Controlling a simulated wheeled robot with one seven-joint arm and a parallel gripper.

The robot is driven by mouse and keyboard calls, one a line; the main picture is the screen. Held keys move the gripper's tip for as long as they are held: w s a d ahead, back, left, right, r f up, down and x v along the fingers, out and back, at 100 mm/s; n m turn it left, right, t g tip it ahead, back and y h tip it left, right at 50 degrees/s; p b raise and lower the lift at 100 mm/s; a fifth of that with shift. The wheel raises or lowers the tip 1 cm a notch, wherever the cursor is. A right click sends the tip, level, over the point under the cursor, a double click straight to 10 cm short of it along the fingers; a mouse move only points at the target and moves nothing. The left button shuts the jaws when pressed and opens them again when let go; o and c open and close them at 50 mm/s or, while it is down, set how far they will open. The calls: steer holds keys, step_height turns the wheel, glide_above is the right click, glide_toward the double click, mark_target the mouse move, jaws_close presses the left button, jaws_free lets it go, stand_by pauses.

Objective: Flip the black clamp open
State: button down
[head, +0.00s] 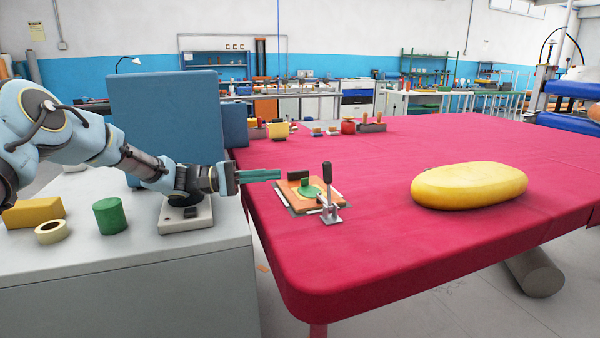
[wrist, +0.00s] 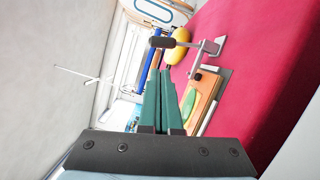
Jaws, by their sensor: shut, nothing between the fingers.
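The clamp has an upright black handle (head: 327,173) on a metal base (head: 331,214) at the front right corner of a small wooden board (head: 325,191). A green patch (head: 308,191) lies on the board. In the wrist view the black handle (wrist: 161,42) shows just beyond my fingertips, with its metal bracket (wrist: 213,47) to the right. My gripper (head: 279,174) has green fingers, shut and empty, pointing right above the board's left side. It also shows in the wrist view (wrist: 165,72). The fingertips appear apart from the handle.
The board lies on a red table surface (head: 380,255). A yellow rounded object (head: 468,186) lies to the right. A dark block (head: 298,174) stands at the board's back edge. A grey counter (head: 120,260) holds a green cylinder (head: 110,216) and a tape roll (head: 51,232).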

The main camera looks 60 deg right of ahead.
steer(key=p+x, duration=0.2)
steer(key=x, duration=0.7)
steer(key=shift+s+d, duration=0.2)
steer(key=shift+s, duration=0.15)
